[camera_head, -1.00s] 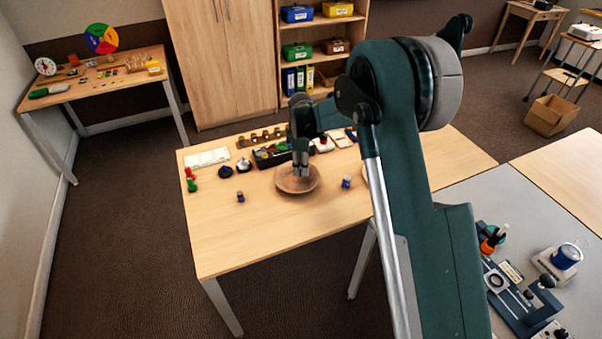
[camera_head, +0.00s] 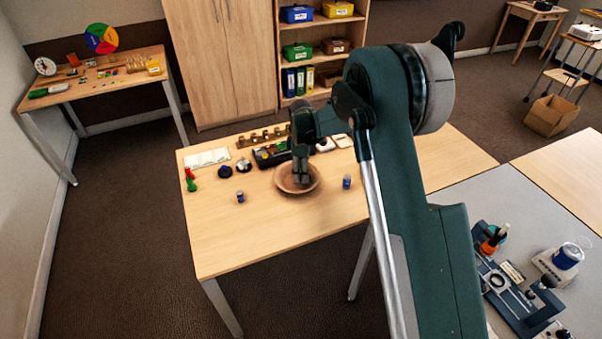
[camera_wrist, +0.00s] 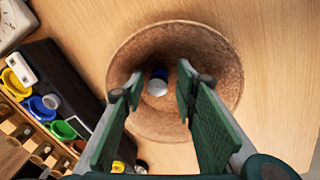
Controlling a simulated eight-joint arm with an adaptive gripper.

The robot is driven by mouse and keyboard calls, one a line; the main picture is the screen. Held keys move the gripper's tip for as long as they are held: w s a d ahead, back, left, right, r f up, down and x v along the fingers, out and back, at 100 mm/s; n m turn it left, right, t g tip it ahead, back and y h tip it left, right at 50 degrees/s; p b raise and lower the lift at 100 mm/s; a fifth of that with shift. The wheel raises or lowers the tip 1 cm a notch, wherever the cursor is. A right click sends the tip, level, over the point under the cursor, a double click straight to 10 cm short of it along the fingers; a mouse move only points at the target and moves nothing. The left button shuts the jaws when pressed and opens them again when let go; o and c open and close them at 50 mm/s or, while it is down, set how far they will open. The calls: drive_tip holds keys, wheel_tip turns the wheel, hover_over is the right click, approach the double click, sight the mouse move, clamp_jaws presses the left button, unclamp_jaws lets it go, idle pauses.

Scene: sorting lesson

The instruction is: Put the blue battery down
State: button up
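The blue battery (camera_wrist: 158,82) lies in the brown round bowl (camera_wrist: 222,52), showing its silvery end and a bit of blue side in the wrist view. My gripper (camera_wrist: 161,88) is open above it. One finger is on each side of the battery, with a visible gap to both. In the head view the bowl (camera_head: 314,186) stands on the wooden table, and my gripper (camera_head: 301,180) reaches down into it, hiding the battery. Two other small blue cylinders stand on the table, one left of the bowl (camera_head: 240,197) and one right of it (camera_head: 347,182).
A black tray (camera_head: 268,158) with coloured pieces stands close behind the bowl. Behind it is a wooden rack (camera_head: 262,137). Red and green pieces (camera_head: 191,180) and dark round objects (camera_head: 225,171) stand at left. The table's front part (camera_head: 270,240) is clear.

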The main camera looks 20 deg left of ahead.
drive_tip(key=shift+r, duration=0.1)
wheel_tip(320, 180, up, 12)
drive_tip(key=p, duration=0.2)
idle(0.7)
idle(0.5)
drive_tip(key=shift+d+r, duration=0.1)
drive_tip(key=s+d+r+m+t, duration=0.1)
drive_tip(key=s+d+r+m, duration=0.25)
drive_tip(key=d+r, duration=0.6)
drive_tip(key=s+d+r+m+t+y, duration=0.1)
drive_tip(key=s+d+r+m, duration=0.4)
drive_tip(key=d, duration=0.7)
drive_tip(key=s+d+r+m+t, duration=0.1)
drive_tip(key=s+d+r, duration=0.1)
drive_tip(key=d+r, duration=0.8)
drive_tip(key=s+d+r+m+t, duration=0.2)
drive_tip(key=s+d+m, duration=0.4)
drive_tip(key=s+d, duration=0.85)
drive_tip(key=s+d+f+m+t, duration=0.1)
drive_tip(key=s+d+f+m, duration=0.1)
drive_tip(key=s+d, duration=0.3)
drive_tip(key=s+d+f+m+t+h, duration=0.1)
drive_tip(key=s+d+f+m, duration=0.2)
drive_tip(key=s, duration=0.5)
drive_tip(key=shift+s+d+m, duration=0.4)
drive_tip(key=shift+d+m, duration=0.15)
drive_tip(key=shift+d, duration=0.65)
